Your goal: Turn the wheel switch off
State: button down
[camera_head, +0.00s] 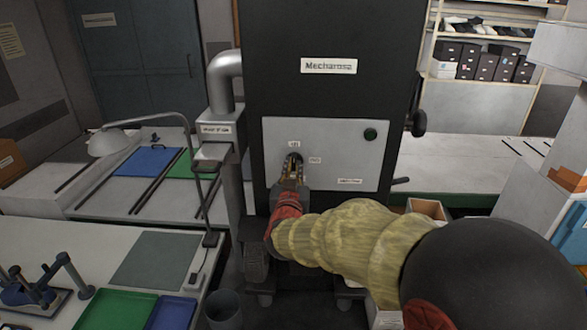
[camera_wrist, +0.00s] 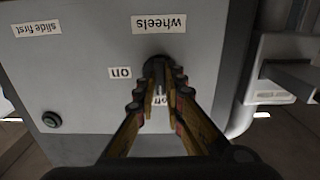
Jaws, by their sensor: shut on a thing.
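The wheel switch (camera_wrist: 157,70) is a small dark knob on a light grey panel (camera_head: 330,138) of a tall black machine. In the wrist view, which is upside down, the label "wheels" (camera_wrist: 158,24) is above it, "on" (camera_wrist: 120,72) to its left and "off" (camera_wrist: 187,92) below, partly hidden by a finger. My gripper (camera_head: 293,163) is at the switch, its fingers closed around it; it also shows in the wrist view (camera_wrist: 158,95). The fingers hide much of the knob, so I cannot tell exactly where it points.
A green button (camera_head: 370,134) is on the panel's upper right, and a "slide first" label (camera_head: 349,181) on its lower right. A black knob (camera_head: 418,123) sticks out of the machine's right side. A grey duct (camera_head: 222,80) and a desk lamp (camera_head: 110,140) are to the left.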

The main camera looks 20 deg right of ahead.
jog(key=shift+f, duration=0.15)
jog(key=c, duration=1.9)
grip_release()
jog(key=v, duration=1.2)
